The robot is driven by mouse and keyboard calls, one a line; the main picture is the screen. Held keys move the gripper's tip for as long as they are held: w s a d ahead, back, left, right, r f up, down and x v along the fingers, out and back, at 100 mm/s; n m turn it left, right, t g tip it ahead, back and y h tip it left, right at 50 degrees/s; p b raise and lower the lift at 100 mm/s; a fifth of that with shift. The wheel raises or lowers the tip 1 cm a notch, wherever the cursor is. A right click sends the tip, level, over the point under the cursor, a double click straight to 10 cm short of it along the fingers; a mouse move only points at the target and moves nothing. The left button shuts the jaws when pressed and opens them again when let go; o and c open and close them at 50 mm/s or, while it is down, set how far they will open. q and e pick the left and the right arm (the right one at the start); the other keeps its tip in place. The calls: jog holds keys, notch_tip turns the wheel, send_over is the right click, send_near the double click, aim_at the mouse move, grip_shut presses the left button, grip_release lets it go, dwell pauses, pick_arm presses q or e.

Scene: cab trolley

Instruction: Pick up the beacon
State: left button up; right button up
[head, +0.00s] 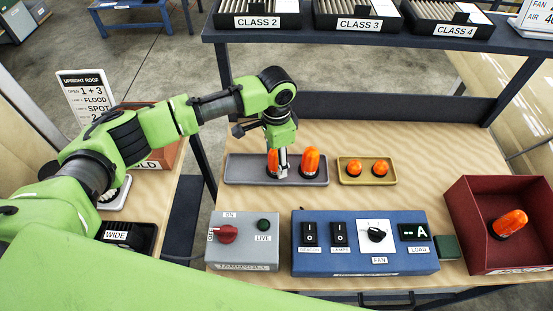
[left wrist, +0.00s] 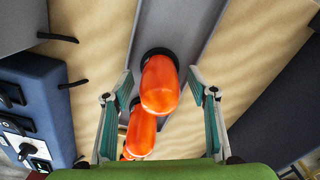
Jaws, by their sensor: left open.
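Two tall orange beacons stand upright in the grey tray (head: 232,171); the right one (head: 310,160) is in clear view, and the left one (head: 273,160) is partly hidden by my left gripper (head: 283,168). My left gripper points down at the tray from above, beside the left beacon. In the left wrist view its fingers (left wrist: 160,84) are open, with an orange beacon with a black base (left wrist: 162,86) between them and a second orange beacon (left wrist: 141,132) below it. Neither finger visibly grips a beacon. My right gripper is not in view.
A yellow tray (head: 345,181) holds two short orange beacons (head: 368,168). A dark red bin (head: 466,215) at right holds an orange beacon (head: 510,222) lying tilted. A grey switch box (head: 245,253) and a blue control panel (head: 365,262) stand along the front. A shelf (head: 360,38) spans the back.

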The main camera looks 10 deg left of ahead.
pick_arm(q)
jog(key=c, duration=1.3)
jog(key=shift+r, duration=0.15)
